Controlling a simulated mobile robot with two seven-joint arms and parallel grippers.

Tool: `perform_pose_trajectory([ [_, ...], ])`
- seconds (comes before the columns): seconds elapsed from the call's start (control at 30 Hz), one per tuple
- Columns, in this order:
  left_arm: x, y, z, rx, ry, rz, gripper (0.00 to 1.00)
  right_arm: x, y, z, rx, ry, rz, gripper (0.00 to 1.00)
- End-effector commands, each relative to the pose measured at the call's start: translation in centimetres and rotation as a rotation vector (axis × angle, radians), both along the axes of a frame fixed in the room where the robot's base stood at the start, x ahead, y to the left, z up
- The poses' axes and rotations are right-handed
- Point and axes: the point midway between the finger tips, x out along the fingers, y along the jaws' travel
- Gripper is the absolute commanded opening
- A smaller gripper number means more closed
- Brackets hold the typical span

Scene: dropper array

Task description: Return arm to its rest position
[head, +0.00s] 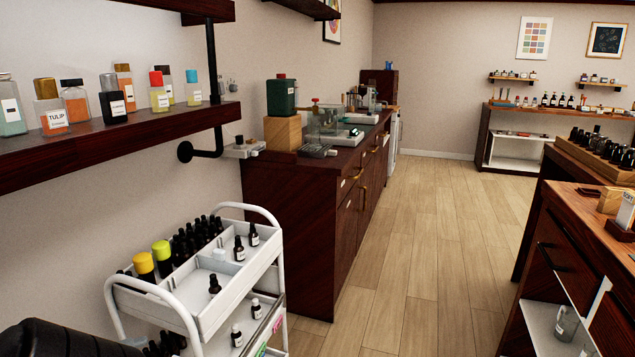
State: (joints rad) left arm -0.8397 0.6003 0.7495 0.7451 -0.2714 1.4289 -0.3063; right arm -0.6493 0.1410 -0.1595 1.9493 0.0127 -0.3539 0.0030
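Neither of my grippers shows in the head view. A dark rounded shape at the bottom left corner may be part of my own arm; no fingers show on it. What my grippers hold, if anything, is hidden from this view.
A white cart (192,312) with dark dropper bottles stands close at the lower left. Above it, a wooden shelf (130,135) holds several bottles. A dark cabinet (300,220) stands beyond, and a wooden counter (560,215) is at right. The floor (430,230) between is clear.

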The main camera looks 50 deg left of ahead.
Motion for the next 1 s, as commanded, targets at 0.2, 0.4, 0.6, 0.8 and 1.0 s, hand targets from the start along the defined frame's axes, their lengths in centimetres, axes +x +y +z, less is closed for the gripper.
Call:
perform_pose_trajectory([
  [0.2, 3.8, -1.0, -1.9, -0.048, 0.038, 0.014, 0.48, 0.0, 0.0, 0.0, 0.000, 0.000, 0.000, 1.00],
  [0.4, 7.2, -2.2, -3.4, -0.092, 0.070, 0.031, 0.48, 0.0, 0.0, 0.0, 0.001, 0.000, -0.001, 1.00],
  [0.6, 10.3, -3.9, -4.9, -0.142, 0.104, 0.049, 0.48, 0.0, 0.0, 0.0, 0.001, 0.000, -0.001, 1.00],
  [0.8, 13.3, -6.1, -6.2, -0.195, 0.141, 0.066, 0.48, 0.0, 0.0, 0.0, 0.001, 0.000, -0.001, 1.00],
  [1.0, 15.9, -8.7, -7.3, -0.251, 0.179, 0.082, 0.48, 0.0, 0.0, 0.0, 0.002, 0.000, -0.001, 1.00],
])
